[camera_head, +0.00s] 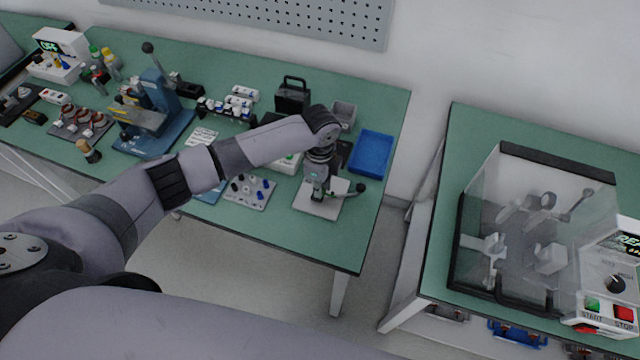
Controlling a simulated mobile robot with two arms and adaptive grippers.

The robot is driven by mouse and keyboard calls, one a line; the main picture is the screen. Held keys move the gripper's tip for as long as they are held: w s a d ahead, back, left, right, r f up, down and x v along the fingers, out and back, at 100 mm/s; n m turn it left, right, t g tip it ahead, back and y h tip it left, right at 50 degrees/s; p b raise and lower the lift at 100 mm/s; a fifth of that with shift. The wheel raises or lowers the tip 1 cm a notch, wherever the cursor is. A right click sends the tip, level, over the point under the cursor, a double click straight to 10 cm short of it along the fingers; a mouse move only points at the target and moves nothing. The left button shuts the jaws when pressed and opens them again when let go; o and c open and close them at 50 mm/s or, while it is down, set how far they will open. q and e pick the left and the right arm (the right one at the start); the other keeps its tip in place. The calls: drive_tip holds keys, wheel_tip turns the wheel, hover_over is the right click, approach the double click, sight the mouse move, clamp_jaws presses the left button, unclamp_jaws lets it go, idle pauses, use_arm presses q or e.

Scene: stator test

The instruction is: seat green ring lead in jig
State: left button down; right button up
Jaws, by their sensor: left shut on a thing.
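My left gripper (317,196) points down over a pale plate (303,204) near the right end of the long green bench. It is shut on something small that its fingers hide. I cannot make out the green ring lead or tell whether the held thing touches the plate. A lever with a black knob (361,187) sticks out to the right of the fingers, over the plate, which looks like the jig. My right gripper is out of view.
A blue tray (371,153) and a grey bin (343,115) stand behind the gripper. A board with coloured pegs (249,192) lies to the left, with a blue press (160,120) farther left. A clear-walled tester (530,230) stands on a separate bench at the right, across a gap.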

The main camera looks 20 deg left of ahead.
use_arm(q)
drive_tip(key=shift+f+p, duration=0.3)
idle(0.4)
drive_tip(key=c, duration=1.5)
unclamp_jaws()
drive_tip(key=shift+o, duration=0.2)
wheel_tip(320, 180, up, 12)
